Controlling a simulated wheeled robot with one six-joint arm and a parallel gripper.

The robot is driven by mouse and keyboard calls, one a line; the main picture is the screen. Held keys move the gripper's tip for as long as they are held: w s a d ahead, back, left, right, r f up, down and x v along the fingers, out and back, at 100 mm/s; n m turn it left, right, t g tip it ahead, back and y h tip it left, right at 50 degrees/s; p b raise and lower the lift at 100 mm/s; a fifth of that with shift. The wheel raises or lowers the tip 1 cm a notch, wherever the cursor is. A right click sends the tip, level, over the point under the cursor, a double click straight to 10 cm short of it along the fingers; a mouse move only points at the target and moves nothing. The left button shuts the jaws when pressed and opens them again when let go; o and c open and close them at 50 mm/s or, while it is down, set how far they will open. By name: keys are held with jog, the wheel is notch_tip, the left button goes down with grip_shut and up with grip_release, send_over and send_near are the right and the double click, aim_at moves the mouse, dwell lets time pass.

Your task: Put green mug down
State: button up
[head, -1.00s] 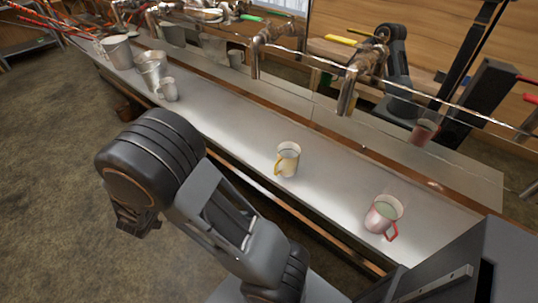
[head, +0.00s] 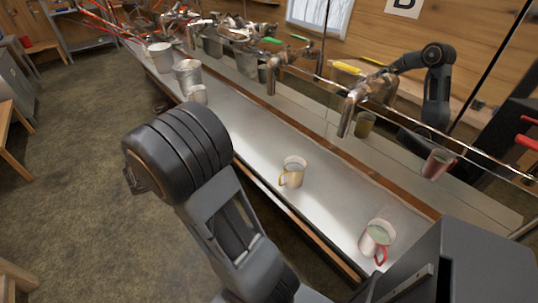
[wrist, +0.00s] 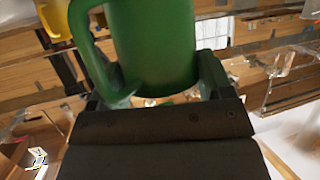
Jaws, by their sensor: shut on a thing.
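The green mug (wrist: 152,40) fills the upper middle of the wrist view, close to the camera, with its handle on the left. My gripper (wrist: 157,84) is shut on it, with one finger on each side of the mug. In the head view the mug and the fingertips do not show, and my arm covers the lower left middle. The steel counter (head: 335,212) runs diagonally through the head view, to the right of my arm.
A cream mug with a yellow handle (head: 294,172) and a pale mug with a red handle (head: 376,238) stand on the counter. Metal pails (head: 187,75) and a metal cup (head: 198,94) stand farther back. Bare counter lies between the cup and the cream mug.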

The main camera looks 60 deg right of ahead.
jog(key=s+d+r+m+g+y+p, duration=0.25)
jog(key=s+d+r+m+g, duration=0.5)
jog(key=s+d, duration=0.4)
jog(key=shift+g+y, duration=0.25)
jog(key=shift+y, duration=0.1)
jog(key=d+f+p, duration=0.1)
jog(key=d+f, duration=0.3)
jog(key=w+d+f+p, duration=0.1)
jog(key=d+f, duration=0.2)
jog(key=d+f+p, duration=0.2)
jog(key=d+f, duration=0.2)
jog(key=shift+w+d+f, duration=0.3)
jog(key=shift+d, duration=0.05)
jog(key=shift+f, duration=0.2)
jog(key=shift+f+b, duration=0.2)
jog(key=shift+b, duration=0.15)
jog(key=o, duration=1.2)
jog(key=shift+r, duration=0.15)
